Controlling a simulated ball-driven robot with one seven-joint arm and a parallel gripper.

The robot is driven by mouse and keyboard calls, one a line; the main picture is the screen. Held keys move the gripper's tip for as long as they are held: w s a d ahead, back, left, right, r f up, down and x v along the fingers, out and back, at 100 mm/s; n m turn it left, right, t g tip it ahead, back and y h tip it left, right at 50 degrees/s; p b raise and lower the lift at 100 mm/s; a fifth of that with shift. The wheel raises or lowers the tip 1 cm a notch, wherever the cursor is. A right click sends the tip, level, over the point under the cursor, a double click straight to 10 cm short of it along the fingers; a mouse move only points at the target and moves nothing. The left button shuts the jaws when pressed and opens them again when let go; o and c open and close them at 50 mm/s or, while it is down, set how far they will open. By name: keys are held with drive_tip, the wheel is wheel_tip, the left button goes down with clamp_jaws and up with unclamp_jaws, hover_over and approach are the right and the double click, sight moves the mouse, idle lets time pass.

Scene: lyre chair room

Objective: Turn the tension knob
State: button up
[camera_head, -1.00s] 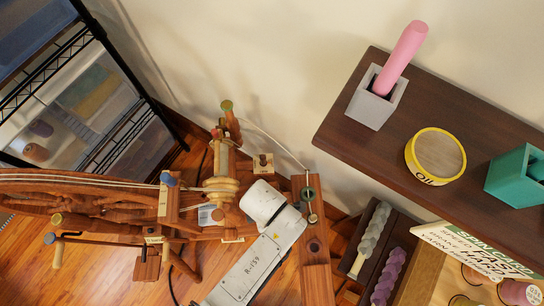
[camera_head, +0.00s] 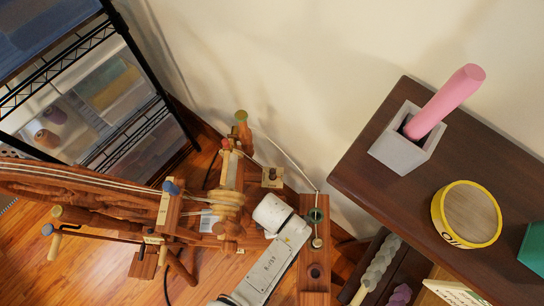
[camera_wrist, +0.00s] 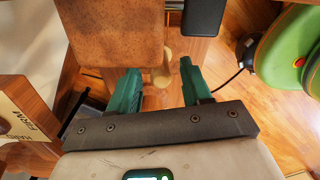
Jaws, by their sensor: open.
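The wooden spinning wheel (camera_head: 110,190) stands at the left in the head view, with several coloured and tan knobs. I cannot tell for sure which is the tension knob. In the wrist view, my gripper (camera_wrist: 160,82) is open, its two green fingers apart. A pale wooden peg-like knob (camera_wrist: 162,72) shows between and just beyond the fingertips; I cannot tell whether they touch it. A brown wooden block (camera_wrist: 112,30) lies just above the left finger. In the head view, my arm's pale end is over the wheel's right part and hides the fingers.
A labelled wooden piece (camera_wrist: 22,110) is close at the left in the wrist view. Green round objects (camera_wrist: 285,50) lie at the right. A dark shelf (camera_head: 400,170) holds a grey pot (camera_head: 400,153) and a yellow-rimmed tin (camera_head: 467,214). A wire rack (camera_head: 120,90) stands at the left.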

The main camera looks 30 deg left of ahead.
drive_tip(key=shift+f, duration=0.4)
clamp_jaws()
